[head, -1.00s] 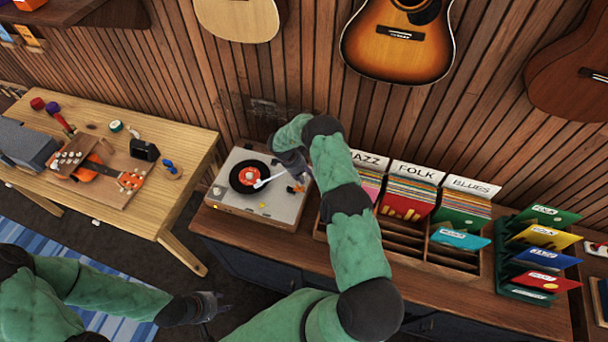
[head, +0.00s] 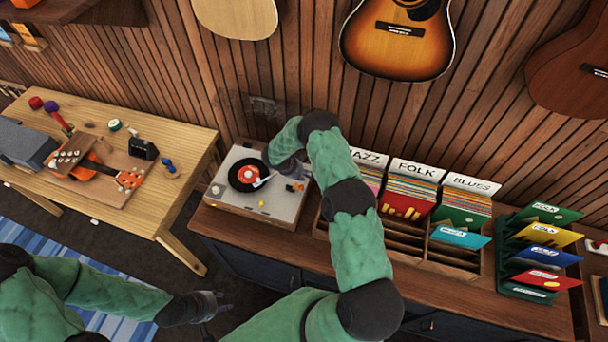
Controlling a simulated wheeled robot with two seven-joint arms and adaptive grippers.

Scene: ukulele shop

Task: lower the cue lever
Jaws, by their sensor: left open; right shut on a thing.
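The record player (head: 235,205) stands on the dark wood cabinet, with a black record with a red-orange label (head: 248,175) on it. Its white tonearm (head: 262,182) reaches over the record's right edge. A small orange part (head: 294,187) shows at the deck's right side. My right gripper (head: 286,172) reaches down over the back right of the deck, close to the tonearm's base. It is shut on a small part there, seemingly the cue lever, which the fingers hide. My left gripper (head: 218,303) is open and empty, low in front of the cabinet.
Record bins with Jazz, Folk and Blues dividers (head: 415,172) stand right of the player, with a rack of coloured sleeves (head: 540,255) beyond. A wooden workbench (head: 185,150) holds a small guitar (head: 95,175) at left. Guitars hang on the slatted wall behind.

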